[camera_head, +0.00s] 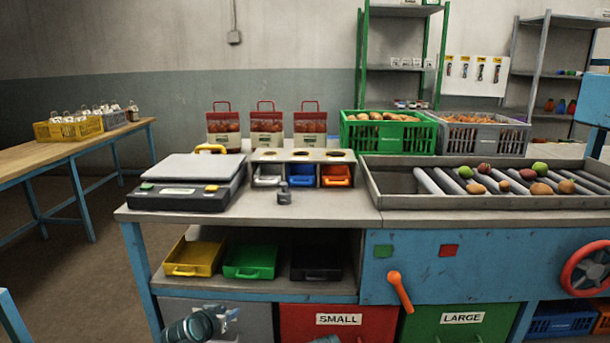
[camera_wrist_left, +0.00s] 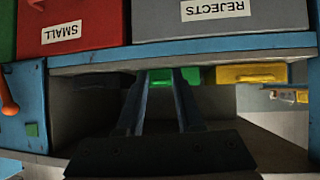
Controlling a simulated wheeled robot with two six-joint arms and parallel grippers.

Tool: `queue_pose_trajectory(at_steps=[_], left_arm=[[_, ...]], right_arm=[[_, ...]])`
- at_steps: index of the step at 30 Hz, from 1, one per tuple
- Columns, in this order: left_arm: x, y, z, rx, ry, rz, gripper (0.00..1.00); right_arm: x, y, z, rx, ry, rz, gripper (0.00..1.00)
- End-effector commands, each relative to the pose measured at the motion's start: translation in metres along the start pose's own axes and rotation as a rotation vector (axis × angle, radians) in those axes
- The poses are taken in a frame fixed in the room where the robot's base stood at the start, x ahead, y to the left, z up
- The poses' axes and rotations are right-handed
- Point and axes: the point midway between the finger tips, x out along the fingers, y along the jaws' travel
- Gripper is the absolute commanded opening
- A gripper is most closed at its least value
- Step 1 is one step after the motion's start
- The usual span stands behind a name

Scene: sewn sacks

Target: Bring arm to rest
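My left gripper (camera_head: 228,316) is low at the bottom of the head view, in front of the grey bin under the bench. In the left wrist view, which sees the bench upside down, its two fingers (camera_wrist_left: 162,78) stand apart with nothing between them. Beyond them, a green tray (camera_wrist_left: 175,76) and a yellow tray (camera_wrist_left: 250,74) lie on the lower shelf. No contact with the trays or bins shows. A sliver at the head view's bottom edge may belong to my right arm; the right gripper's fingers do not show.
The bench (camera_head: 340,218) carries a scale (camera_head: 188,182), a roller tray (camera_head: 376,192) with produce, and crates behind. An orange lever (camera_head: 400,291) and a red handwheel (camera_head: 568,275) stick out of its front. Open floor (camera_head: 85,275) lies at the left.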

Motion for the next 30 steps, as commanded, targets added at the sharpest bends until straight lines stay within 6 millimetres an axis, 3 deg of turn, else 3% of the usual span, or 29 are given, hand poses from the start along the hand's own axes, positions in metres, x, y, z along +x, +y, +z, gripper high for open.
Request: queue_pose_trajectory(at_steps=[5,10,15,21,24,30], left_arm=[[0.003,0.05,0.031,0.03,-0.151,0.081,0.36],[-0.007,0.106,0.079,0.077,-0.382,0.148,0.36],[-0.04,0.154,0.139,0.142,-0.683,0.14,0.36],[-0.086,0.176,0.182,0.205,-0.947,0.032,0.36],[-0.109,0.18,0.196,0.234,-1.051,-0.045,0.36],[-0.134,0.179,0.158,0.225,-1.055,-0.05,0.36]], right_arm=[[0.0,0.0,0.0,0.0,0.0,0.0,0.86],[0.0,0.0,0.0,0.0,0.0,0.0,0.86],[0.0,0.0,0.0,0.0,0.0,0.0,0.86],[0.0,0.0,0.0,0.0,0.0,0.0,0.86],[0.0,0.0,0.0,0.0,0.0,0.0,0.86],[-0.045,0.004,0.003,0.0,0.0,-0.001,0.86]])
